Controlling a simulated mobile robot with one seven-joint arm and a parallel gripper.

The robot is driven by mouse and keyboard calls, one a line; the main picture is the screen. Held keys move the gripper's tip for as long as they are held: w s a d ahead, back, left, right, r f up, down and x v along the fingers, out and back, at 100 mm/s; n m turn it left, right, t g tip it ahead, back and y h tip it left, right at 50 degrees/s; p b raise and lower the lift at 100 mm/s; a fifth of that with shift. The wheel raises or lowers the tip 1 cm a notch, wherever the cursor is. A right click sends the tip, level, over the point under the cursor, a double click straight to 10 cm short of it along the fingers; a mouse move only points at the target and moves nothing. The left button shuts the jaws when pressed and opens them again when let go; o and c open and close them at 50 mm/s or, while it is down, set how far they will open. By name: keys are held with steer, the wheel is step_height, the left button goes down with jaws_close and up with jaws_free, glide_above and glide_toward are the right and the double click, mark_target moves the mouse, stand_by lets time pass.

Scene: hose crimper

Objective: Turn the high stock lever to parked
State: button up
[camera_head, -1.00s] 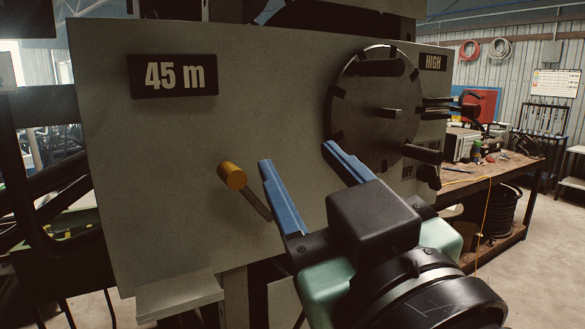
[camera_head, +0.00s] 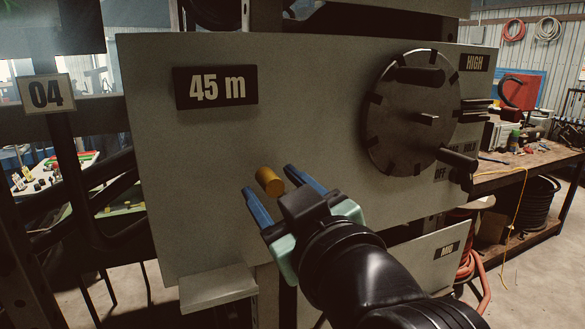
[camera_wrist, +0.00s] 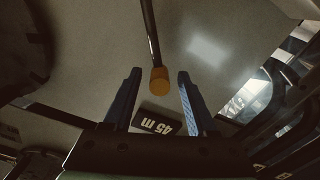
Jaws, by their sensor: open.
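The lever has a yellow-orange knob (camera_head: 269,181) and sits on the grey panel under the "45 m" plate (camera_head: 216,87). In the head view my gripper (camera_head: 269,180) hides the lever's rod. My gripper is open, with its two blue fingers on either side of the knob in that picture. In the wrist view the knob (camera_wrist: 159,80) lies between and just beyond the fingertips (camera_wrist: 159,73), and its dark rod (camera_wrist: 149,32) runs up and away. I see no contact between the fingers and the knob. The panel carries a "HIGH" plate (camera_head: 474,62).
A large dark disc (camera_head: 411,112) with pegs and a handle (camera_head: 457,159) stands out at the panel's right. A small ledge (camera_head: 217,288) juts out below the panel. A lower panel reads "MID" (camera_head: 447,250). A workbench (camera_head: 520,172) stands at the right.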

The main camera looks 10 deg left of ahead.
steer(key=shift+w+a, duration=0.45)
steer(key=shift+w, duration=0.15)
jaws_close()
stand_by(1.1)
